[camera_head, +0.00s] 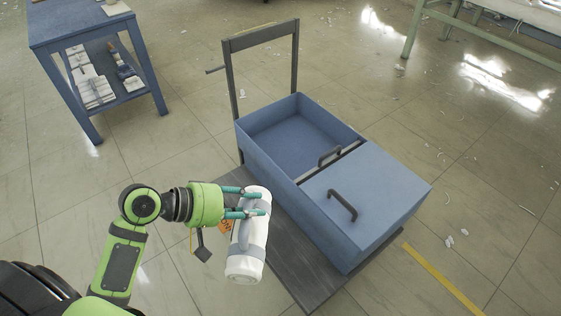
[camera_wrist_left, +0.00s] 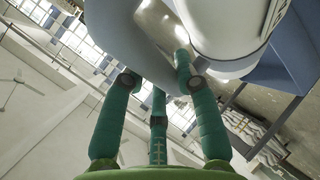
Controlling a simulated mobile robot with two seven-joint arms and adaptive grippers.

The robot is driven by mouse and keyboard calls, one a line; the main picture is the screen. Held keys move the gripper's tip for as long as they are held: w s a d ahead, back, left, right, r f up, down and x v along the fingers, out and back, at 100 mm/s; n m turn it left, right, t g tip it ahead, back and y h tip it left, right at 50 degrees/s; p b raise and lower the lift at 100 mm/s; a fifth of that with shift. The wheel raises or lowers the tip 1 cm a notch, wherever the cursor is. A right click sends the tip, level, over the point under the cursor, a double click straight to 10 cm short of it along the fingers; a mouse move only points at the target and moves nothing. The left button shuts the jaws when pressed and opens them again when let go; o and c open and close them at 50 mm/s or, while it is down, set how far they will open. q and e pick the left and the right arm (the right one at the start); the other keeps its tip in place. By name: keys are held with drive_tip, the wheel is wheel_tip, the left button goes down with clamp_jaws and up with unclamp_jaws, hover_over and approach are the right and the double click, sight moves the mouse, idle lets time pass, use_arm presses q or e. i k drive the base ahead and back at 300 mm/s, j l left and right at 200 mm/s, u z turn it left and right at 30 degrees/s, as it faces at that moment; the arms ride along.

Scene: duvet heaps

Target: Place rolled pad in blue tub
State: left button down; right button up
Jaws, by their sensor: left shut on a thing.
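The rolled pad (camera_head: 247,257) is a white roll with a grey band around it. My left gripper (camera_head: 258,203) is shut on it and holds it upright but tilted, just left of the blue tub. In the left wrist view the white pad (camera_wrist_left: 222,25) is close up beyond the green fingers of my gripper (camera_wrist_left: 160,85). The blue tub (camera_head: 262,160) has an open, empty-looking compartment at the back left. Its front right part is covered by a blue lid with dark handles. My right gripper is not in view.
The tub stands on a dark cart platform (camera_head: 300,279) with an upright handle frame (camera_head: 232,85) behind. A blue table (camera_head: 78,28) with stacked items on its shelf stands at the back left. A green-legged table (camera_head: 480,32) is at the back right. Floor between is mostly clear.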

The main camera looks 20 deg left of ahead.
sight(295, 150)
drive_tip(key=u, duration=2.85)
drive_tip(key=i+j, duration=0.2)
drive_tip(key=i, duration=0.25)
drive_tip(key=i+j, duration=0.15)
drive_tip(key=i, duration=0.35)
drive_tip(key=i+l+z, duration=0.15)
drive_tip(key=i+z, duration=0.3)
drive_tip(key=i, duration=0.25)
drive_tip(key=i+z, duration=0.45)
drive_tip(key=i, duration=0.25)
drive_tip(key=i+z, duration=0.45)
drive_tip(key=i, duration=0.25)
drive_tip(key=i+j+z, duration=0.25)
drive_tip(key=i+z, duration=0.15)
drive_tip(key=i, duration=0.3)
drive_tip(key=i+l+z, duration=0.25)
drive_tip(key=i+z, duration=0.7)
drive_tip(key=i, duration=0.15)
drive_tip(key=i+j+z, duration=0.2)
drive_tip(key=i+z, duration=0.5)
drive_tip(key=i, duration=0.55)
drive_tip(key=i+j+z, duration=0.1)
drive_tip(key=i+z, duration=0.15)
drive_tip(key=i, duration=0.55)
drive_tip(key=i+z, duration=0.3)
drive_tip(key=i, duration=0.4)
drive_tip(key=i+j+z, duration=0.15)
drive_tip(key=i+z, duration=0.15)
drive_tip(key=i, duration=0.4)
